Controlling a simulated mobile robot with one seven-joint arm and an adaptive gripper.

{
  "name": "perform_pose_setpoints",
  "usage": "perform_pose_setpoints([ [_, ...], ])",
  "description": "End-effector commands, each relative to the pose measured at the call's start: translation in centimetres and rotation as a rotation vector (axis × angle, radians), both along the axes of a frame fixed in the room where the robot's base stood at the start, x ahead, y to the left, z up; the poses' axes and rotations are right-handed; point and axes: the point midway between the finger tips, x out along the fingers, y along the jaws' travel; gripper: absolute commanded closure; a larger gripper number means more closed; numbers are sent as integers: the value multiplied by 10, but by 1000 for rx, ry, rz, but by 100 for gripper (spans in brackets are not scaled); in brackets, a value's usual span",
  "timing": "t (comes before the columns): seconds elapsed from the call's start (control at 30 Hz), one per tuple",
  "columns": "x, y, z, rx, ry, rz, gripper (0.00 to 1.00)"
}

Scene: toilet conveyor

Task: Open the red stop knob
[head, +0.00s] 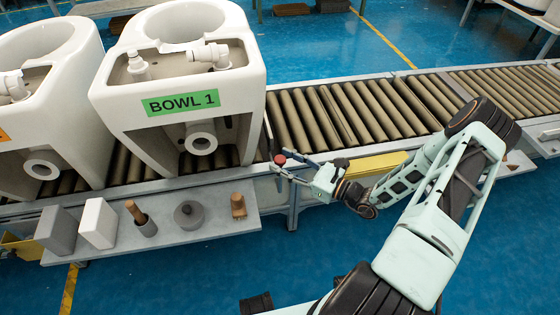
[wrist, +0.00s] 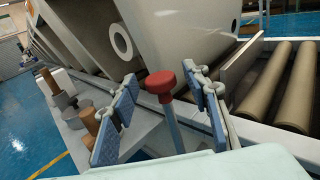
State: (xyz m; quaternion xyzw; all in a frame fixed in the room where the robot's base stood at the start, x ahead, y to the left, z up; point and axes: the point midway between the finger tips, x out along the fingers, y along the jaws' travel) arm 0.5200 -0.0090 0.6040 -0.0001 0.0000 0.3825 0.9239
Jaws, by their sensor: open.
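The red stop knob (head: 280,159) is a small round red cap on the near rail of the conveyor, just right of the toilet marked BOWL 1. In the wrist view the red knob (wrist: 160,83) tops a grey stem and stands between the two blue-padded fingers. My gripper (head: 290,167) reaches in from the right at the knob. In the wrist view my gripper (wrist: 164,95) is open, with a finger on each side of the knob and a visible gap to both. The exact depth between fingertips and knob is hard to tell.
The toilet BOWL 1 (head: 180,80) stands close left of the knob, with another toilet (head: 50,100) beyond it. The conveyor rollers (head: 350,110) to the right are empty. A near shelf (head: 150,236) holds blocks and several small items.

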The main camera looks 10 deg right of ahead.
Motion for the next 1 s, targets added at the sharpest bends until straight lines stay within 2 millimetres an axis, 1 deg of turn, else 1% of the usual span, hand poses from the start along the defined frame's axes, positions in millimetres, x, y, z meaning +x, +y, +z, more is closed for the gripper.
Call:
perform_pose_setpoints([
  [0.03, 4, 5, -1, 0, -1, 2, 57],
  [0.13, 9, 9, 0, -1, -1, 1, 57],
  [0.47, 11, 11, 0, 0, 0, 0, 58],
  [0.83, 11, 10, 0, 0, 0, 0, 99],
  [1.0, 11, 10, 0, 0, 0, 0, 100],
])
